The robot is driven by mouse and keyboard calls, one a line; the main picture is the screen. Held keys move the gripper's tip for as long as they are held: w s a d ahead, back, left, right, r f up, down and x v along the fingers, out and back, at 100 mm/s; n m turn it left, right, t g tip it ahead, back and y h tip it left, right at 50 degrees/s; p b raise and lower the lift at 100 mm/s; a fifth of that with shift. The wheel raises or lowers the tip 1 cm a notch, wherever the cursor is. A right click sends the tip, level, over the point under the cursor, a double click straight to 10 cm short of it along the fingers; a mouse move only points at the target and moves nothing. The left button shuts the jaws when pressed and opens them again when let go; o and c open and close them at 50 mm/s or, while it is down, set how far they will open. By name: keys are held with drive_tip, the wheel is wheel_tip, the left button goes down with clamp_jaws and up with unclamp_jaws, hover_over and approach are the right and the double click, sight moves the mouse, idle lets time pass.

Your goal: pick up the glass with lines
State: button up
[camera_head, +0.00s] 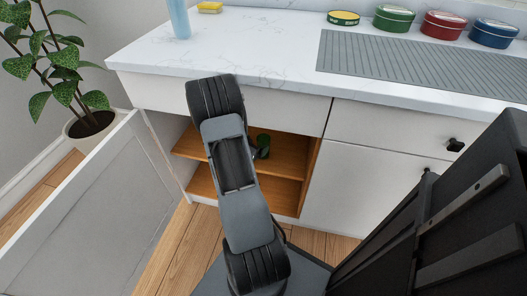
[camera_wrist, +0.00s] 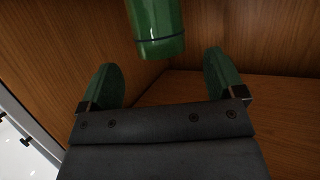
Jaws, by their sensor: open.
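A green glass (camera_wrist: 158,28) with a dark line around it shows at the top of the wrist view, inside a wooden compartment. Its upper part in the picture is cut off by the frame edge. My gripper (camera_wrist: 160,66) is open, with one green-padded finger on each side. The glass lies ahead of and between the fingertips, and neither finger visibly touches it. In the head view my arm reaches into the open cabinet (camera_head: 285,188). A small dark-green shape (camera_head: 262,147) shows there beside the arm; I cannot tell whether it is the glass or a finger.
The cabinet door (camera_head: 85,215) stands open at the left. Wooden walls and a shelf (camera_wrist: 285,95) close in around the gripper. The white countertop (camera_head: 265,50) above holds a blue bottle (camera_head: 179,18), a yellow sponge (camera_head: 210,7) and several round tins. A potted plant (camera_head: 90,125) stands at far left.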

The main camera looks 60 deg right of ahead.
sight(259, 143)
drive_tip(key=b+x, duration=0.2)
drive_tip(key=x, duration=0.3)
drive_tip(key=shift+f, duration=0.2)
drive_tip(key=shift+d+f, duration=0.1)
drive_tip(key=shift+d, duration=0.4)
drive_tip(key=c, duration=1.3)
